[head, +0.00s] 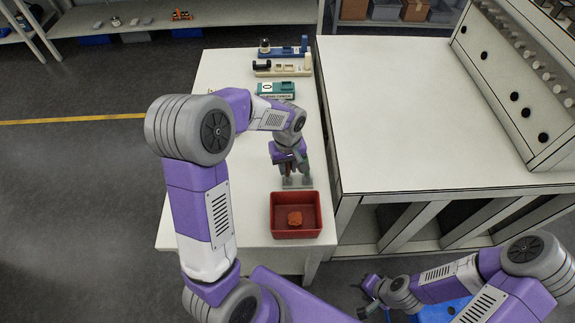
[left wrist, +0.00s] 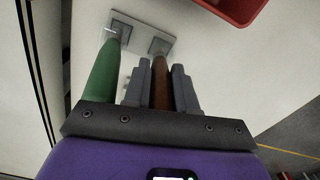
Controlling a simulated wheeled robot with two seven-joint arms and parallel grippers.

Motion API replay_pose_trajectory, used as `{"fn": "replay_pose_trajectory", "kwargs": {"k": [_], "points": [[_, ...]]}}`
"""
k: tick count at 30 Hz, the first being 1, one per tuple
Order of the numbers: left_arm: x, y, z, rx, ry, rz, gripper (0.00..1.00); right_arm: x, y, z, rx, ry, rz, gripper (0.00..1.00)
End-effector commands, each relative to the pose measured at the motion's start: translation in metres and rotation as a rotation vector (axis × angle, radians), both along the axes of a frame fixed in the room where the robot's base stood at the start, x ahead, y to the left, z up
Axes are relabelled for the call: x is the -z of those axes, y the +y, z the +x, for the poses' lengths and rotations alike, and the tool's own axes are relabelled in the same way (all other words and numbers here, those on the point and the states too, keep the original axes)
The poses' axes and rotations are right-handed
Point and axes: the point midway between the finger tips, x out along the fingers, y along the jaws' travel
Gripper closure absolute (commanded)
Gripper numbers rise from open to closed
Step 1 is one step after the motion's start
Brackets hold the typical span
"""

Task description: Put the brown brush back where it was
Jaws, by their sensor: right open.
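My left gripper (head: 292,172) points down over the white table, just behind the red bin. In the left wrist view the brown brush (left wrist: 160,85) is between the two grey fingers (left wrist: 160,80), which are shut on it. Its far end is at the right square of a small grey two-place holder plate (left wrist: 139,36); I cannot tell whether it is seated or just above. A green brush (left wrist: 103,72) stands at the left square, beside the fingers. The plate also shows in the head view (head: 297,183). My right gripper (head: 370,288) is low at the bottom, open and away from the table.
A teal device (head: 276,89), a cream fixture (head: 283,68) and a blue fixture (head: 283,52) are farther back. A large white bench (head: 410,120) borders the table on the right.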

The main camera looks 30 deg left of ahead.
Motion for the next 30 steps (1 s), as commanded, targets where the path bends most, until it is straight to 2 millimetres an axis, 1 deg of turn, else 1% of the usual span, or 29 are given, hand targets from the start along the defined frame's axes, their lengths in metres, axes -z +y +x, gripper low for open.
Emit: {"fn": "replay_pose_trajectory", "kwargs": {"k": [2,9,13,17,24,27,30], "points": [[0.000,0.000,0.000,0.000,0.001,0.000,0.65,0.000,0.000,0.000,0.000,0.000,0.000,0.45],[0.000,0.000,0.000,0.000,0.001,0.000,0.65,0.000,0.000,0.000,0.000,0.000,0.000,0.45],[-0.007,0.000,0.000,0.000,-0.001,0.000,0.65,-0.004,0.000,0.000,0.000,0.000,0.000,0.45],[-0.028,0.000,0.001,0.001,-0.004,0.000,0.65,-0.009,0.000,0.000,0.000,0.000,0.000,0.45],[-0.082,0.000,0.001,0.001,-0.004,0.000,0.65,-0.023,0.000,0.000,0.000,0.000,0.000,0.45],[-0.100,0.000,0.000,0.000,-0.004,-0.001,0.65,-0.027,0.000,0.000,0.000,0.000,0.000,0.45],[-0.112,0.000,0.000,0.000,-0.002,-0.001,0.65,-0.030,0.000,0.000,0.000,0.000,0.000,0.45]]}}
